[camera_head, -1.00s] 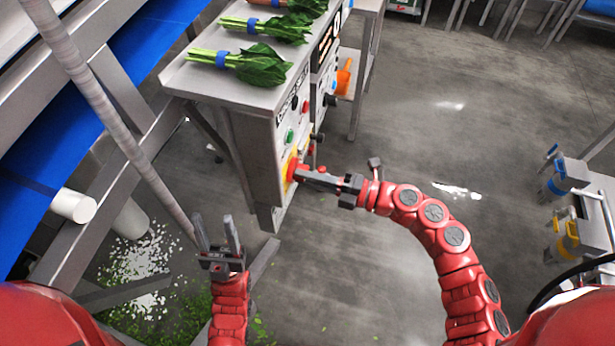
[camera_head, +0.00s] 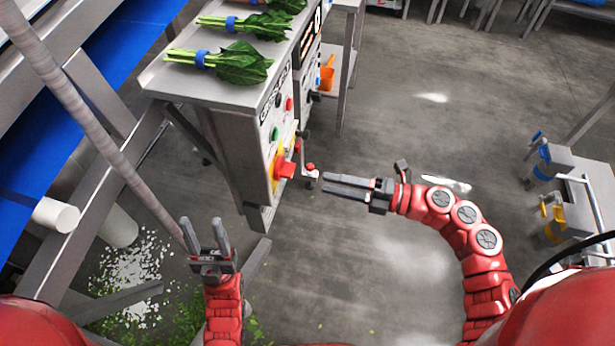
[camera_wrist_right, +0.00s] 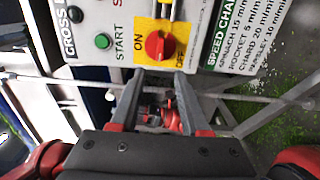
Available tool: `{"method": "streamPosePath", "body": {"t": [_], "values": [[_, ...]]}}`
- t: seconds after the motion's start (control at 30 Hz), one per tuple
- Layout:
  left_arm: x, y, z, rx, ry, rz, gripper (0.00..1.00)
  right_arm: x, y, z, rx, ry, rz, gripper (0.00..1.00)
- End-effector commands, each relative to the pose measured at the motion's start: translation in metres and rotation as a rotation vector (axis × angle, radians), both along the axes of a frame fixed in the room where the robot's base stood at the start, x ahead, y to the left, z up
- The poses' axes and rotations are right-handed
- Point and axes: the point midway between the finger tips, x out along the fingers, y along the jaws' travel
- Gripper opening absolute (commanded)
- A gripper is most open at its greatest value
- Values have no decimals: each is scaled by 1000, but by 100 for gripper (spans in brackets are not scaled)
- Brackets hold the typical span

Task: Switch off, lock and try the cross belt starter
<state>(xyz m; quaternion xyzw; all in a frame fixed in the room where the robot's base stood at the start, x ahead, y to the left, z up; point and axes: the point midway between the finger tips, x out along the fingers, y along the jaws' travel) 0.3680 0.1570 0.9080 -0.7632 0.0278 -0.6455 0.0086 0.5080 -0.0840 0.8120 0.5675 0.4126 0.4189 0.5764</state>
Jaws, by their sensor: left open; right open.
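The cross belt starter is a grey metal cabinet (camera_head: 235,145) below a bench top. Its red rotary switch knob (camera_head: 286,170) sits on a yellow plate low on the panel. In the right wrist view the knob (camera_wrist_right: 157,46) lies beyond my fingers, between ON at left and OFF at lower right; I cannot tell its exact setting. A green START button (camera_wrist_right: 103,41) is left of it. My right gripper (camera_head: 325,184) is open and empty, right of the knob and apart from it. My left gripper (camera_head: 206,232) is open and empty, low and left of the cabinet. No padlock is clearly identifiable.
Bunches of greens (camera_head: 222,62) lie on the bench top. A blue conveyor belt (camera_head: 120,50) and metal frame stand at left. A rack at right has blue (camera_head: 541,160) and yellow (camera_head: 556,224) fittings. A speed chart (camera_wrist_right: 250,35) is beside the knob.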

Motion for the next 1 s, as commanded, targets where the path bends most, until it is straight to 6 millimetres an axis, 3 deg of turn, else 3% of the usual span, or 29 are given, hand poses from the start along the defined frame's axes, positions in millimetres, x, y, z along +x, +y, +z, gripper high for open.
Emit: {"method": "streamPosePath", "body": {"t": [0.03, 0.2, 0.4, 1.0], "values": [[0, 0, -1, 0, 0, 0, 50, -2, -16, -1, -2, 2, -11, 46], [0, 0, -3, 0, 0, 0, 50, -15, -51, 0, 0, -1, -5, 46], [0, 0, -4, 0, 0, 0, 50, -23, -75, 0, -1, 0, -3, 46], [0, 0, -4, 0, 0, 0, 50, -25, -79, 0, 0, 0, -1, 46]]}}
